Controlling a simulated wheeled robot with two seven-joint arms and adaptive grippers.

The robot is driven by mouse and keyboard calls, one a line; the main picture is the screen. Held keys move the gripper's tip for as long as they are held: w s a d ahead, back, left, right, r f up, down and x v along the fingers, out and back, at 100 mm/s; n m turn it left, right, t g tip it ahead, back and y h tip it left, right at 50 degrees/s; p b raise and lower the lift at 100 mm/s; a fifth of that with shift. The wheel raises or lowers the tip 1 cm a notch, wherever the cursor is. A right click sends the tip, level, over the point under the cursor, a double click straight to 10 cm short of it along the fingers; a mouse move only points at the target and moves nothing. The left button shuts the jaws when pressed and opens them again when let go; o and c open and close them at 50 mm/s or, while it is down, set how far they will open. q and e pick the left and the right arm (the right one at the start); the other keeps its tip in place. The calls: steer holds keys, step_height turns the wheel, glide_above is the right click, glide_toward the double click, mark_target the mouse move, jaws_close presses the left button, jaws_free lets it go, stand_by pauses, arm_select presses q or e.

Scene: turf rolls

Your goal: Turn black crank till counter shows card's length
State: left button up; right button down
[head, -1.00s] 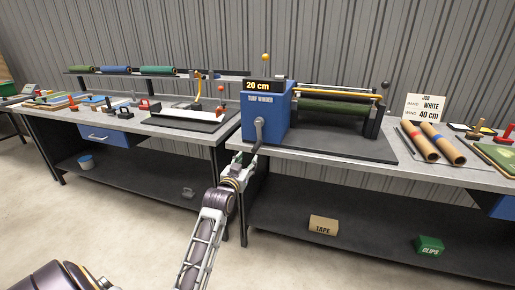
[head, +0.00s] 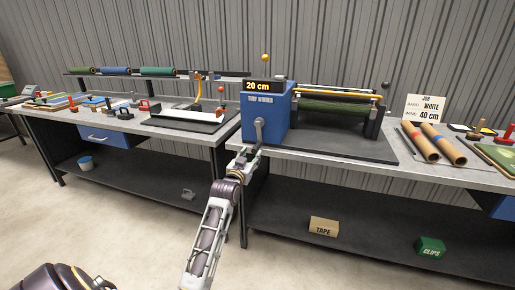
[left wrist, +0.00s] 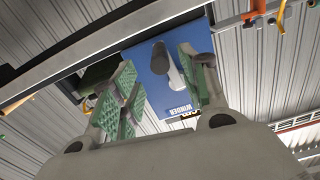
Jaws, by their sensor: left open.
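The turf winder (head: 267,112) is a blue box on the bench, and its counter (head: 262,86) reads 20 cm. The dark crank (head: 259,130) hangs downward on its front face. The job card (head: 425,107) reads band white, wind 40 cm. My left gripper (head: 247,153) is open, just below and in front of the crank. In the left wrist view, the crank (left wrist: 170,65) appears between the green-padded fingers of the left gripper (left wrist: 158,85). I cannot tell whether they touch it. My right gripper is not in view.
A green turf roll (head: 333,107) lies in the winder's frame. Two orange-brown tubes (head: 440,143) lie right of it. A black tray (head: 190,119) sits on the left bench. Boxes marked tape (head: 323,226) and clips (head: 431,246) stand on the lower shelf.

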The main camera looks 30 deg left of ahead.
mark_target(257, 146)
arm_select(q)
steer(key=shift+x, duration=0.8)
steer(key=shift+b+x, duration=0.45)
steer(key=shift+x, duration=1.2)
steer(key=shift+b+x, duration=0.3)
steer(key=shift+x, duration=1.9)
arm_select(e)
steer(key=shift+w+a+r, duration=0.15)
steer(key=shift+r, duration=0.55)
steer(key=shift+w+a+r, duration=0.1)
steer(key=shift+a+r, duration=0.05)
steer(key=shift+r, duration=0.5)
arm_select(q)
jaws_close()
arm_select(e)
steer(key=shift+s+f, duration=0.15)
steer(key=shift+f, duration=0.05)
